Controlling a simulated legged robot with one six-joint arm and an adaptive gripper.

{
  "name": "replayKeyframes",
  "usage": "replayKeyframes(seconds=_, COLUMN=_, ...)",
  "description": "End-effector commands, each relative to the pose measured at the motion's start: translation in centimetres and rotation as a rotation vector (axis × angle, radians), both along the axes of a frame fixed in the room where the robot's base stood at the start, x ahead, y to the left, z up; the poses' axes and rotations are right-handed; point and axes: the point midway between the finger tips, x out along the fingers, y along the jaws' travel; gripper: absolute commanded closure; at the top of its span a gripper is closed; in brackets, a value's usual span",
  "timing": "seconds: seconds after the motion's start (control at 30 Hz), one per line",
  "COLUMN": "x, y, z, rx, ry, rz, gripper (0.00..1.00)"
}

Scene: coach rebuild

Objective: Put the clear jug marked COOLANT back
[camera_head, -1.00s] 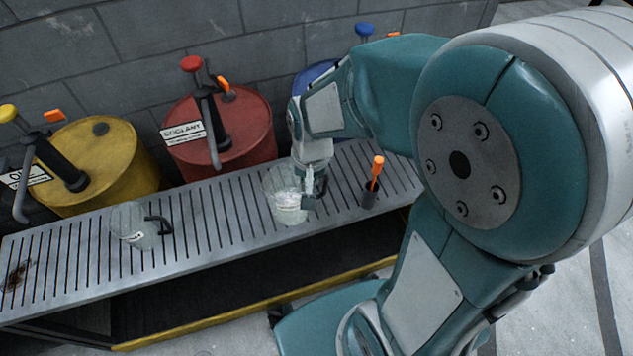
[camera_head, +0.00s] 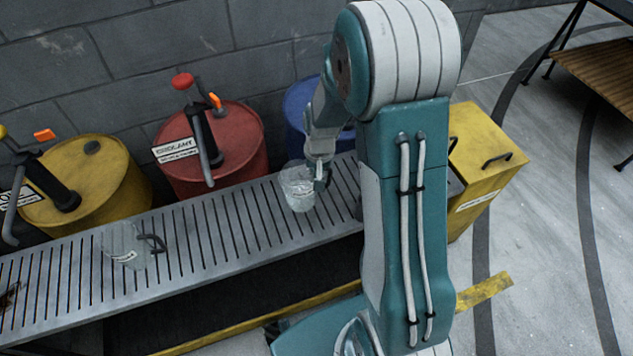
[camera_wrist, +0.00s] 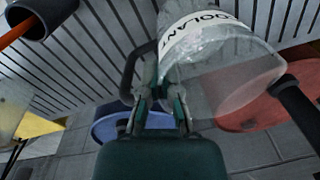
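The clear jug marked COOLANT (camera_wrist: 215,60) hangs from my gripper (camera_wrist: 165,105), whose fingers are closed on its black handle (camera_wrist: 130,72). In the head view the jug (camera_head: 298,190) appears over the right part of the slatted metal bench (camera_head: 215,235), in front of the red and blue drums. I cannot tell the gap beneath it. My gripper (camera_head: 319,180) is at its right side, partly hidden by my arm. A second clear jug (camera_head: 122,245) with a dark handle stands on the bench at the left.
A red drum (camera_head: 240,145) labelled COOLANT, with a pump, stands behind the bench. A yellow drum (camera_head: 115,185) is left of it and a blue drum (camera_head: 296,105) right. A dark cup (camera_wrist: 40,15) holds an orange stick. A yellow bin (camera_head: 490,155) stands at right.

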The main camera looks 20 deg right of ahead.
Motion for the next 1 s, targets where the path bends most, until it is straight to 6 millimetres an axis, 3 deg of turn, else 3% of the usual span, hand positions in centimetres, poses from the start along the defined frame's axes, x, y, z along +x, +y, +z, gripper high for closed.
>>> replayKeyframes(seconds=0.2, x=0.0, y=-0.1, z=-3.0, rx=0.000, ry=0.003, rz=0.001, gripper=1.00)
replayKeyframes(seconds=0.53, x=0.1, y=-0.1, z=-3.3, rx=0.000, ry=0.000, rz=0.000, gripper=1.00)
replayKeyframes(seconds=0.63, x=0.1, y=-0.1, z=-3.3, rx=0.000, ry=0.001, rz=0.000, gripper=0.57)
replayKeyframes(seconds=1.0, x=0.1, y=-0.1, z=-3.2, rx=0.000, ry=0.000, rz=0.000, gripper=0.57)
